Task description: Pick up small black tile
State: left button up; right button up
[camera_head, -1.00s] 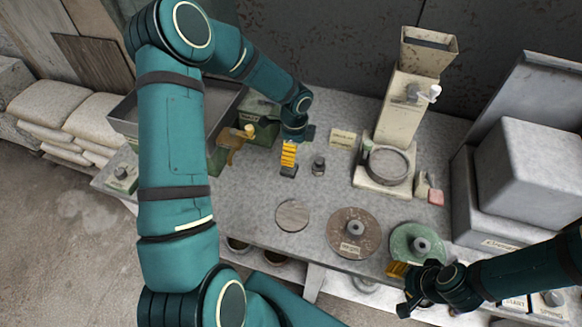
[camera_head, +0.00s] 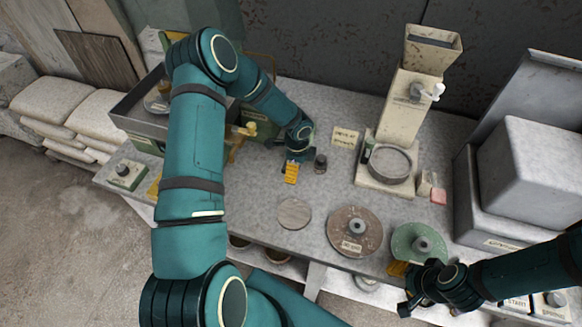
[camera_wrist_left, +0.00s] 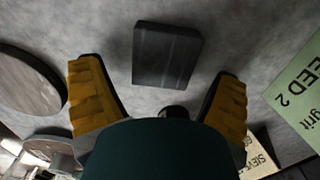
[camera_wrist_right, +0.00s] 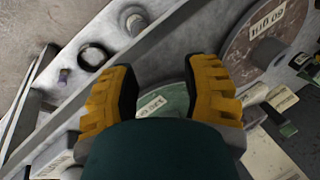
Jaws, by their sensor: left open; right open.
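The small black tile (camera_wrist_left: 167,55) lies flat on the grey bench in the left wrist view, a dark squarish slab just beyond and between the two yellow fingertips. My left gripper (camera_wrist_left: 160,85) is open and empty, with a finger to either side of the tile's line and apart from it. In the head view the left gripper (camera_head: 291,174) is low over the middle of the bench, and I cannot make out the tile there. My right gripper (camera_head: 398,269) is open and empty by the bench's front edge, near the green disc (camera_head: 418,243).
A small dark cylinder (camera_head: 320,163) stands just right of the left gripper. A round grey plate (camera_head: 294,213) and a brown disc (camera_head: 354,232) lie in front. A cream hopper machine (camera_head: 400,115) stands behind right. A metal tray (camera_head: 140,122) is at the left.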

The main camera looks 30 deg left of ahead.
pick_arm(q)
jog(key=c, duration=1.4)
jog(key=shift+o, duration=0.2)
